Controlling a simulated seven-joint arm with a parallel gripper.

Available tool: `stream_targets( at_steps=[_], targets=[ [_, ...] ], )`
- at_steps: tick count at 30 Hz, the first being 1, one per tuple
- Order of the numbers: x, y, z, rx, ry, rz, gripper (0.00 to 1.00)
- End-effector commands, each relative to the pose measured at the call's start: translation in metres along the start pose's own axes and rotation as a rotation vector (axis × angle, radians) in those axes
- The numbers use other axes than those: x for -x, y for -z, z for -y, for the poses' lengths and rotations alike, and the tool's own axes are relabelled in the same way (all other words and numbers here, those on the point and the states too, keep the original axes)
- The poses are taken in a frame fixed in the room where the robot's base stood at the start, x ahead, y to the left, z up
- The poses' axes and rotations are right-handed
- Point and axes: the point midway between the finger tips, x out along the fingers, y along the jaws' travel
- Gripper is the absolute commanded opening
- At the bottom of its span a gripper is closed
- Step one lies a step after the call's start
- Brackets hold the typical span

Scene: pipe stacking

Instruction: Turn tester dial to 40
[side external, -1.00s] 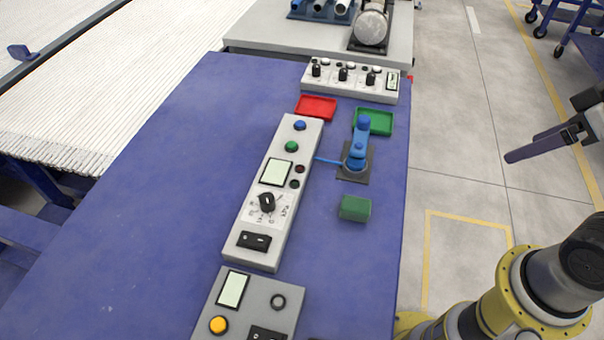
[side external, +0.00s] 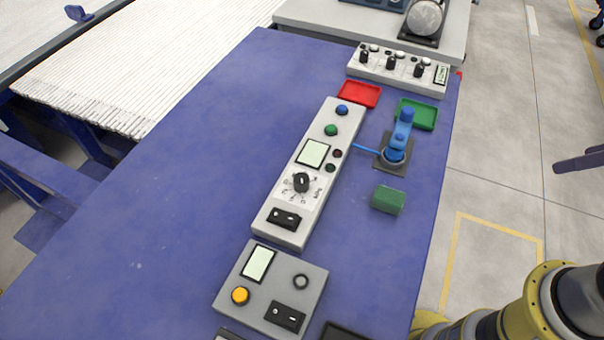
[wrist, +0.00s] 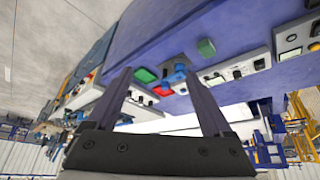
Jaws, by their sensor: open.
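The tester is a long light-grey panel (side external: 277,205) on the blue table, with a screen (side external: 313,153), buttons and a black rocker switch (side external: 284,217). Its black dial (side external: 302,182) sits on a white printed scale below the screen; the numbers are too small to read, so I cannot tell its setting. In the wrist view the dial (wrist: 237,73) shows small, right of the fingers. My gripper (wrist: 160,75) is open and empty, well away from the tester. In the side view only a dark finger of it shows at the right edge, beyond the table.
A blue fixture (side external: 397,140) with a blue hose running to the tester stands right of it, near a green block (side external: 388,200), red tray (side external: 359,94) and green tray (side external: 416,113). A grey control box (side external: 270,285) is in front. The table's left side is clear.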

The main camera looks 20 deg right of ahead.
Motion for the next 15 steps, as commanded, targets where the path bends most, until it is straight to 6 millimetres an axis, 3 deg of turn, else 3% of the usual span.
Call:
stream_targets(
  at_steps=[3,8,11,15],
  targets=[
    [0.0,0.0,0.0,0.017,0.0,0.0,0.69],
    [0.002,0.001,0.002,0.159,0.011,-0.001,0.69],
    [0.014,0.018,0.008,0.299,0.029,-0.037,0.69],
    [0.026,0.054,0.021,0.518,0.075,-0.061,0.69]
  ],
)
